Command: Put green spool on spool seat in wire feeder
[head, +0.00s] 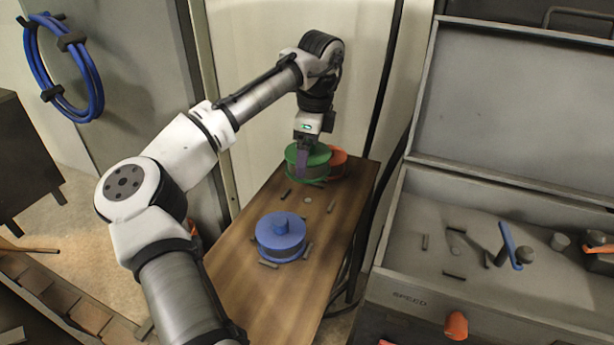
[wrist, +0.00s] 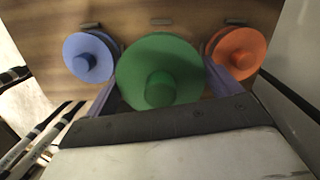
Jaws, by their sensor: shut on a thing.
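The green spool (head: 307,162) is in my gripper (head: 303,158). In the wrist view the green spool (wrist: 155,55) shows large, with a finger on each side, and it partly covers the two other spools. It seems to be raised above the wooden bench (head: 240,215). The wire feeder (head: 400,285) is the grey box with its lid open at the right. On its floor, short dark bars (head: 454,276) stand around a bare patch that looks like the spool seat (head: 455,252). My gripper is well to the left of the feeder.
A blue spool (head: 281,240) sits at the bench's near end and an orange spool (head: 337,162) at its far end. Between them is an empty place with a small disc (head: 308,200).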

